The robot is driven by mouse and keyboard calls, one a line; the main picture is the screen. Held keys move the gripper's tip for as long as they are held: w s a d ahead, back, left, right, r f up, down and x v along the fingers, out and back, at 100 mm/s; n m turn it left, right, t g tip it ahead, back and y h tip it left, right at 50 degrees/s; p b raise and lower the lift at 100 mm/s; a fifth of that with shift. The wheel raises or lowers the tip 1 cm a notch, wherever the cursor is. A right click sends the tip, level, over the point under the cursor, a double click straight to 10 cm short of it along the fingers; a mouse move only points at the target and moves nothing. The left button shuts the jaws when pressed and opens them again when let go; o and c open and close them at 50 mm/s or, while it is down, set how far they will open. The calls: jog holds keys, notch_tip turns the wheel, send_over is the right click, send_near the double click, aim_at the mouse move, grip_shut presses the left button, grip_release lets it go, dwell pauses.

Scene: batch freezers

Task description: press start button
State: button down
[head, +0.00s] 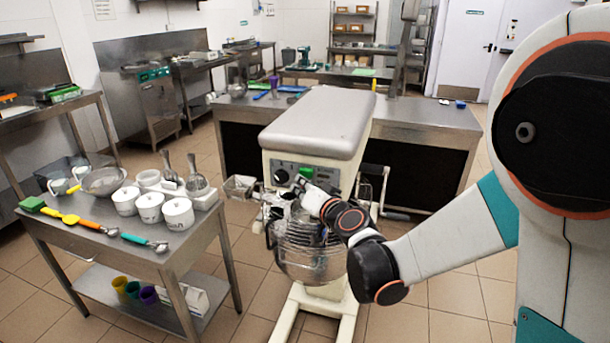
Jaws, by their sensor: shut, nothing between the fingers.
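A floor-standing mixer (318,120) with a pale cover stands in the middle of the head view. Its front panel has a green button (306,173), which I take as the start button, and a dark round knob (281,176) to its left. My gripper (298,184) is shut and empty, just below the green button in the picture. Whether its fingertips touch the button or the panel cannot be told. My gripper and wrist cover part of the mixer's front. The wire bowl guard (308,250) shows below them.
A steel side table (150,262) with white canisters (178,213), a metal bowl (103,181) and coloured-handled tools stands close on the left. A long steel counter (425,113) is behind the mixer. Bare tiled floor (455,295) lies at the lower right.

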jog(key=shift+w, duration=0.15)
jog(key=shift+w+d, duration=0.15)
jog(key=shift+w, duration=0.1)
